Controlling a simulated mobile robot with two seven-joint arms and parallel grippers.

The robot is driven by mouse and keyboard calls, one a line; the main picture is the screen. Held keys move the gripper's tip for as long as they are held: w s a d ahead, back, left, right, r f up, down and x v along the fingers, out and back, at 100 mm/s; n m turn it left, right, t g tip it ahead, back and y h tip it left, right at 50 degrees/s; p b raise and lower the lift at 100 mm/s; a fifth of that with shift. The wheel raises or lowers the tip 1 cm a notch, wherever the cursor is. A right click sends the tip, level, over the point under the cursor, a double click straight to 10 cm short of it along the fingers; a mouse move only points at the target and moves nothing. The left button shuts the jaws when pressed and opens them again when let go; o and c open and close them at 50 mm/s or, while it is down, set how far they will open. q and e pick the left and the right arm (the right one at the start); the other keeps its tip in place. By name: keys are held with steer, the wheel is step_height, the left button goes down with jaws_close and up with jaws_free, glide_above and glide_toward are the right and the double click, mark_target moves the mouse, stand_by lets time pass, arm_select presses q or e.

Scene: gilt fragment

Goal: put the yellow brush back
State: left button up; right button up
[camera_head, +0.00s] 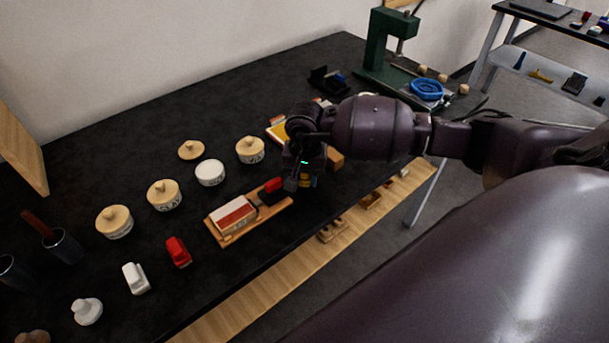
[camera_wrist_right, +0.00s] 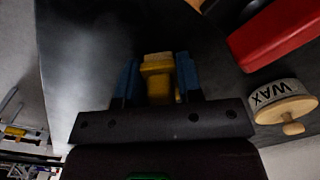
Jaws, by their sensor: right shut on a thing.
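My right gripper (camera_head: 303,180) is over the dark table, at the right end of the wooden tray. In the right wrist view its blue fingers (camera_wrist_right: 157,80) are shut on the yellow brush (camera_wrist_right: 157,68). In the head view the gripper hides most of the brush; only a little yellow shows. I cannot tell whether the brush touches the table. A red brush (camera_head: 178,252) and a white brush (camera_head: 135,278) stand on the table nearer the front left. My left gripper is not in view.
The wooden tray (camera_head: 228,238) carries a white-and-red block (camera_head: 232,214) and a small red-topped piece (camera_head: 272,186). Lidded jars (camera_head: 164,195), an open white jar (camera_head: 210,172) and a loose lid (camera_head: 190,150) stand behind. A green press (camera_head: 378,45) is at the back.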

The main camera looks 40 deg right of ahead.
steer(key=shift+r, duration=0.1)
steer(key=shift+f, duration=0.25)
steer(key=o, duration=0.9)
steer(key=shift+r, duration=0.1)
step_height(320, 180, up, 12)
steer(key=shift+r, duration=0.15)
stand_by(0.3)
